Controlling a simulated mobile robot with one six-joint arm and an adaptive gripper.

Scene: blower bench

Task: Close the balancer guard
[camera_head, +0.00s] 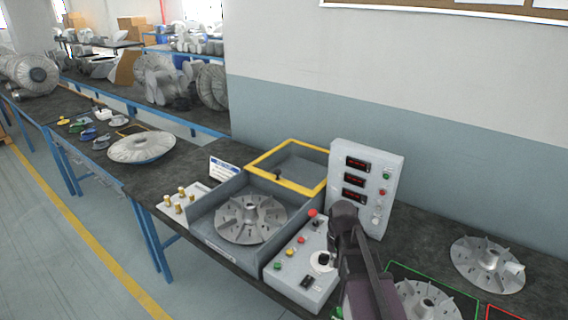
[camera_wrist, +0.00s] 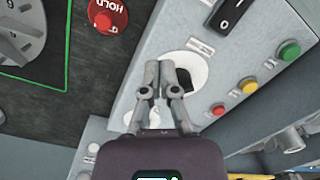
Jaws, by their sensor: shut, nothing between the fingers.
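The balancer guard (camera_head: 256,167) is a yellow-framed panel with a small dark knob (camera_head: 277,173). It stands at the back of the grey balancer box (camera_head: 201,222), and the finned rotor (camera_head: 250,218) in the front part is uncovered. The control panel (camera_head: 291,283) is to the right of the box. My gripper (camera_wrist: 160,72) is shut and empty over this panel, beside a white disc (camera_wrist: 193,66) with a black part, which the fingers partly hide. I cannot tell whether they touch it. The guard's knob is not clearly visible in the wrist view.
An upright display box (camera_head: 366,187) stands behind my gripper. Brass weights (camera_head: 180,198) sit left of the box. Finned rotors (camera_head: 487,264) lie at the right.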

